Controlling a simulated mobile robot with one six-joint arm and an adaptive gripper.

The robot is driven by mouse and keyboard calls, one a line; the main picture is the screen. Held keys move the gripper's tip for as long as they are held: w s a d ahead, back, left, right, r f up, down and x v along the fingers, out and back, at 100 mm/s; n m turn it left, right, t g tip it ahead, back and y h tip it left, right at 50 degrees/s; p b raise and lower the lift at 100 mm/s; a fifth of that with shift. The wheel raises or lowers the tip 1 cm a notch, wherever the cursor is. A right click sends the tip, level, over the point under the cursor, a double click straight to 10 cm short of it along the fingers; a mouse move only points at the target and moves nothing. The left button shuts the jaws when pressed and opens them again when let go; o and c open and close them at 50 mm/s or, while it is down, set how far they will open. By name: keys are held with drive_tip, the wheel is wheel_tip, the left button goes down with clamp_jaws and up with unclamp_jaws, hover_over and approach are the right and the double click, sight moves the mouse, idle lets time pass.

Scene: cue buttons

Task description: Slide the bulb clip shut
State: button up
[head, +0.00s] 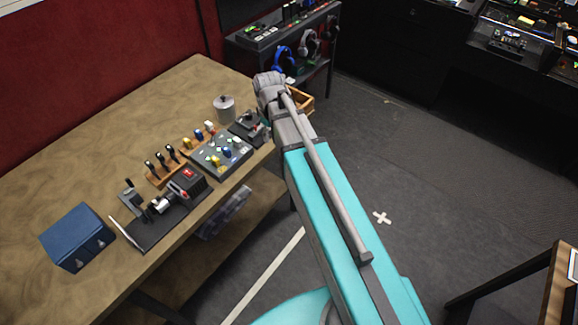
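A dark device (160,217) stands near the front edge of the table, with a silver round part (161,204) and a box with a red switch (187,176). It may hold the bulb clip, but the clip is too small to make out, and I cannot tell whether it is open or shut. My turquoise and grey arm reaches up the middle of the picture, its far grey joint beyond the table's right end. My gripper cannot be seen; it is hidden or out of view.
The wooden table (95,130) also holds a blue box (76,237), a row of black levers (160,165), a button panel (221,155), another dark device (250,128) and a grey lidded pot (224,108). A shelf with headphones (283,58) stands behind.

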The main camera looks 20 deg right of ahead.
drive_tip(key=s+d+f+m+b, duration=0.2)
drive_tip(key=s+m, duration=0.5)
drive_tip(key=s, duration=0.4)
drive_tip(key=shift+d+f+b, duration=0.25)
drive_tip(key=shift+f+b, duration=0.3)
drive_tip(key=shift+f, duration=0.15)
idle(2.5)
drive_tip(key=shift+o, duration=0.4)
